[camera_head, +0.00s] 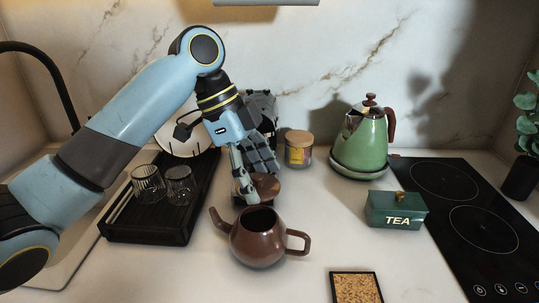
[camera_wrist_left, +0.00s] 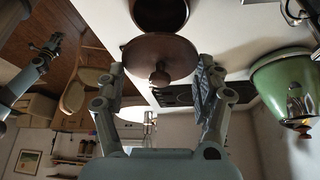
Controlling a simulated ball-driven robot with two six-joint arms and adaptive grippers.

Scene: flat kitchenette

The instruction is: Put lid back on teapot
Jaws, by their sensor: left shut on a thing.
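The brown teapot (camera_head: 257,240) stands upright on the counter, its top uncovered, spout to the left and handle to the right. My left gripper (camera_head: 259,178) is just behind it, shut on the round brown lid (camera_head: 266,183). The teapot's dark opening (camera_wrist_left: 160,12) shows at the top edge of that view. At its left edge, an arm with a small gripper (camera_wrist_left: 50,45) appears to be my right one; its jaws are too small to read.
A black tray (camera_head: 143,236) with two glasses (camera_head: 164,184) is left of the teapot. A wood-lidded jar (camera_head: 299,149) and green kettle (camera_head: 361,142) stand behind. A green TEA box (camera_head: 397,211) and hob (camera_head: 470,210) are right. A cork-coloured mat (camera_head: 355,288) lies in front.

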